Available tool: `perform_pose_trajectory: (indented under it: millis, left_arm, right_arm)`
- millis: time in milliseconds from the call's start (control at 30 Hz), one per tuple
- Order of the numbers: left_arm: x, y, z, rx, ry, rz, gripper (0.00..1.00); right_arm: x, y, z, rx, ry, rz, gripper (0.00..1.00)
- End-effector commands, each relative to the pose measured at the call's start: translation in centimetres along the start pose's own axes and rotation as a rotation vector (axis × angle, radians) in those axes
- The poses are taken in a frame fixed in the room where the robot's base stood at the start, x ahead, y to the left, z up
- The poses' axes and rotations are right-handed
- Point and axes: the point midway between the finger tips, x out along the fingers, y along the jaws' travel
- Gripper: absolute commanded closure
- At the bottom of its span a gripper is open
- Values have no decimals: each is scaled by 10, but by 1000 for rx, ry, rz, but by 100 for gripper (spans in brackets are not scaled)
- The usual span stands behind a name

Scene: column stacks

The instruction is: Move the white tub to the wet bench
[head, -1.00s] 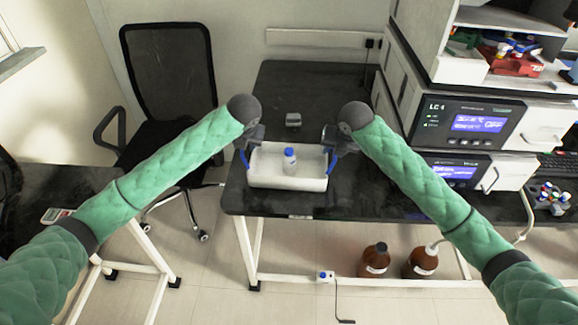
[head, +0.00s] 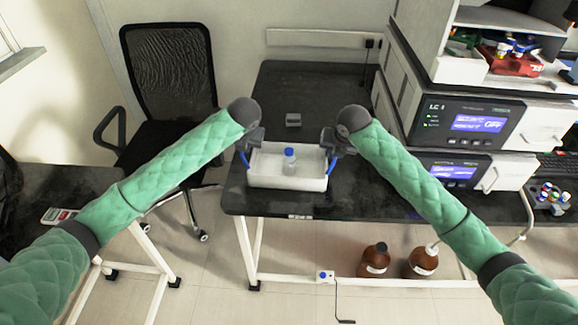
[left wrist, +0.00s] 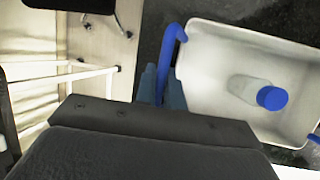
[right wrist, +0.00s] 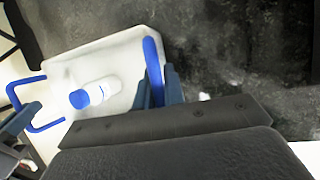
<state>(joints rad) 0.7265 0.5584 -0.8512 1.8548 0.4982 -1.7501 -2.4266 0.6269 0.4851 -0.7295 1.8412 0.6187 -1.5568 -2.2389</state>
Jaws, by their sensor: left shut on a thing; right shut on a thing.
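The white tub (head: 287,182) is on or just above the black bench top, near its front edge; I cannot tell if it touches. My left gripper (head: 246,157) is shut on the tub's left handle (left wrist: 172,60). My right gripper (head: 329,155) is shut on the right handle (right wrist: 152,70). The tub also shows in the left wrist view (left wrist: 215,60) and the right wrist view (right wrist: 120,48). Which surface is the wet bench I cannot tell.
A small grey block (head: 293,120) sits behind the tub on the black bench (head: 300,85). Instruments marked LC (head: 470,120) stand at the right. Another dark table (head: 40,190) is at the left, with an office chair (head: 170,90) between. Brown bottles (head: 422,262) stand below the bench.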

Motion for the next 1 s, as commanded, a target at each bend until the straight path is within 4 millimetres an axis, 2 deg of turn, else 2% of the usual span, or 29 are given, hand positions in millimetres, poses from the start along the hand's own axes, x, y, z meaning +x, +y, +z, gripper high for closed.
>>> perform_pose_trajectory:
  millis: [267,800,1000]
  left_arm:
    - [-7,2,3,0,0,0,100]
    - [-43,10,18,0,0,0,100]
    - [-46,10,19,0,0,0,100]
  right_arm:
    - [-7,1,3,0,-1,0,100]
    - [-43,9,18,0,0,0,100]
    - [-46,10,19,0,0,0,100]
